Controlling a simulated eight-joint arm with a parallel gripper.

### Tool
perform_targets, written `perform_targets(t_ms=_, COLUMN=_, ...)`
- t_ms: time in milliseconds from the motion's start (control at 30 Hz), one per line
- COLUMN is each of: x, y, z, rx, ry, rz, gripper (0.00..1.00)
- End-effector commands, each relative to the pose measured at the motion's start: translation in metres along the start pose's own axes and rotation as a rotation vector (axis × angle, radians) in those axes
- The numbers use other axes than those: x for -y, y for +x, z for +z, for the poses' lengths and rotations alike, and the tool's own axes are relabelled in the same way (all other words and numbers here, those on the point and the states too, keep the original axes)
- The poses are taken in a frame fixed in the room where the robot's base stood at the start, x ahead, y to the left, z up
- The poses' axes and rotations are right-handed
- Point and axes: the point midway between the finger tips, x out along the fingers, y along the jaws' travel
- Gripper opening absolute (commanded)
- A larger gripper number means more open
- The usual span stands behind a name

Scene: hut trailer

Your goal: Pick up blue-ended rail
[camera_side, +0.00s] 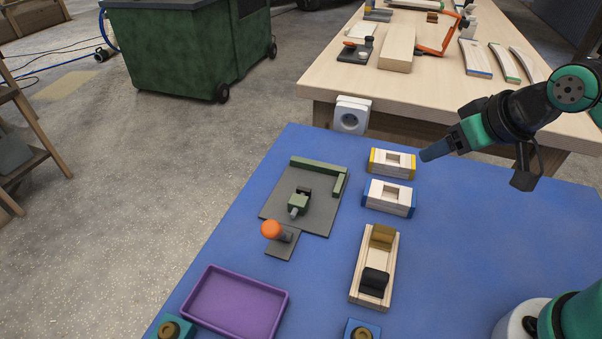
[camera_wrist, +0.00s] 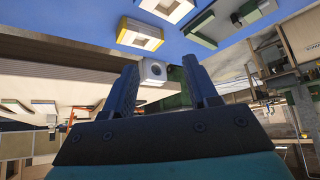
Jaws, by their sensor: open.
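The blue-ended rail (camera_side: 386,207) is a pale wooden block with a square opening and blue ends. It lies flat on the blue table, in front of a similar yellow-ended rail (camera_side: 379,170) in the side view. In the wrist view the blue-ended rail (camera_wrist: 166,13) is at the top edge, partly cut off, beyond the yellow-ended rail (camera_wrist: 128,40). My gripper (camera_side: 428,154) is right of the yellow-ended rail and up and right of the blue-ended rail, apart from it. In the wrist view my gripper (camera_wrist: 163,75) has its two fingers spread with nothing held between them.
A grey fixture plate (camera_side: 316,217) with green stops and an orange-knobbed clamp (camera_side: 272,230) is left of the rails. A wooden holder (camera_side: 361,287) stands in front. A purple tray (camera_side: 236,302) is at lower left. A wooden workbench (camera_side: 330,84) lies behind. The table's right side is mostly clear.

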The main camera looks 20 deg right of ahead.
Motion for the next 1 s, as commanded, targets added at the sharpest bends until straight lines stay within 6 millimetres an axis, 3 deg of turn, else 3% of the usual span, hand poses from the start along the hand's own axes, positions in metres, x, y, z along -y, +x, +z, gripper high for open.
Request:
perform_targets(t_ms=333, x=0.000, y=0.000, z=0.000, rx=0.001, ry=0.004, rz=0.000, gripper=0.49)
perform_targets(t_ms=467, x=0.002, y=0.002, z=-0.002, rx=0.029, ry=0.110, rz=-0.002, gripper=0.49)
perform_targets(t_ms=567, x=0.004, y=0.007, z=-0.005, rx=0.088, ry=0.329, rz=0.006, gripper=0.49)
perform_targets(t_ms=767, x=0.013, y=0.025, z=-0.009, rx=0.248, ry=0.975, rz=0.114, gripper=0.49)
perform_targets(t_ms=1000, x=0.023, y=0.056, z=-0.005, rx=0.351, ry=1.731, rz=0.405, gripper=0.49)
